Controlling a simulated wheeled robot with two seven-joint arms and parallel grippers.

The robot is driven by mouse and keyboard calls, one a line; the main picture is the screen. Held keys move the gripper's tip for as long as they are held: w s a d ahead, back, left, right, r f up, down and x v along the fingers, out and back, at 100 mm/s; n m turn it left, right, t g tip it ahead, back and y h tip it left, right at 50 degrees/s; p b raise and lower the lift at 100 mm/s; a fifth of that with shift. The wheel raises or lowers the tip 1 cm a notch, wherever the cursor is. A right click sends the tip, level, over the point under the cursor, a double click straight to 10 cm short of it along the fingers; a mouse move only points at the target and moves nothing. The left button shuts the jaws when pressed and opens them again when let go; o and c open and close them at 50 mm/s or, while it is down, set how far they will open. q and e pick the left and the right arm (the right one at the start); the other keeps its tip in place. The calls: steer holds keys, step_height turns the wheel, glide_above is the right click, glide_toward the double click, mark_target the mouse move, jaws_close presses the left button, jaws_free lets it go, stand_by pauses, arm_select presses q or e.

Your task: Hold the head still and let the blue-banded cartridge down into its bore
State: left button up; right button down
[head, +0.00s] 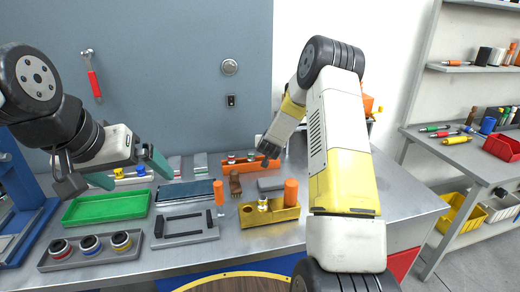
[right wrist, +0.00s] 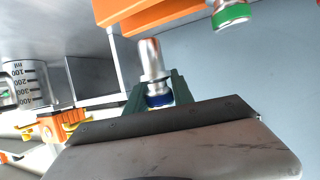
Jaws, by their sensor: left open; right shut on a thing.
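The blue-banded cartridge (right wrist: 151,62), a silver stepped cylinder, stands between the green fingers of my right gripper (right wrist: 156,97) in the right wrist view. The gripper is shut on it at the blue band. Its plain end points up the picture, beside an orange block (right wrist: 160,14); contact cannot be told. In the head view my right gripper (head: 268,150) is small and dark near an orange rack (head: 240,167) of banded pieces. My left gripper (head: 128,172) is open and empty over the back of the green tray (head: 105,207). I cannot tell which part is the head.
A yellow fixture (head: 285,214) with an orange post stands mid-table. A grey tray (head: 62,262) with several round banded parts lies front left. A grey frame (head: 185,238) lies beside it. A green-banded cartridge (right wrist: 231,14) shows beside the orange block. My right arm hides the table's right part.

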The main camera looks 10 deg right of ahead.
steer(key=shift+f, duration=2.7)
steer(key=shift+f, duration=0.15)
steer(key=c, duration=1.1)
jaws_free()
steer(key=shift+s, duration=0.1)
